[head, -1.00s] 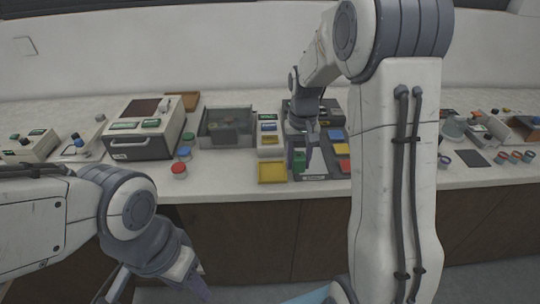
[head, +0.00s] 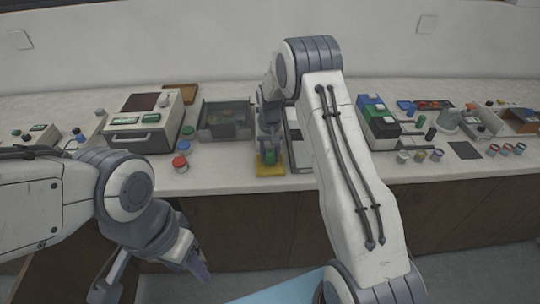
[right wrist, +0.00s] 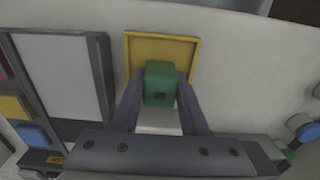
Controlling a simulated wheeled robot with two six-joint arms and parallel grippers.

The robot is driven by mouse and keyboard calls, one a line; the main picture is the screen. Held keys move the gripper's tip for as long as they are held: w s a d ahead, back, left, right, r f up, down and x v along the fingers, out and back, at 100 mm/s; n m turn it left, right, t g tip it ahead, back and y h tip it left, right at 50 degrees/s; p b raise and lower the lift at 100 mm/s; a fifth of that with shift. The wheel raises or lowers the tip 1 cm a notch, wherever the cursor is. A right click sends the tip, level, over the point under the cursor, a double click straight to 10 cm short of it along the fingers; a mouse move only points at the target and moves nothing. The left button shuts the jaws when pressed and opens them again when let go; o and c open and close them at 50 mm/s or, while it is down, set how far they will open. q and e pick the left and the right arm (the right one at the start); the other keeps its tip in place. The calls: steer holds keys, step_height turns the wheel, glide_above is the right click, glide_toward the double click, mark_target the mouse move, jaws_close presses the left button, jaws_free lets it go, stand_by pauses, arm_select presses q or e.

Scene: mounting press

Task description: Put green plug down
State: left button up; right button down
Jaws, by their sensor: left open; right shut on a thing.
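The green plug (right wrist: 160,84) is held between the two fingers of my right gripper (right wrist: 158,100) in the right wrist view. In the head view the green plug (head: 269,155) shows small at the fingertips of my right gripper (head: 269,150). It is over the yellow tray (head: 270,170), whose rim also shows in the right wrist view (right wrist: 130,50). I cannot tell whether the plug touches the tray floor. My left gripper (head: 197,270) is open and empty, low in front of the counter.
A red-topped button or jar (head: 180,164) stands left of the tray. A white press box (head: 145,122) and a grey open bin (head: 226,118) stand behind. In the right wrist view a dark-framed panel (right wrist: 62,75) lies left of the tray. My right arm hides part of the counter.

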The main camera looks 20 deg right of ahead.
steer(key=shift+f, duration=0.45)
steer(key=shift+f, duration=0.15)
steer(key=shift+c, duration=2.1)
jaws_free()
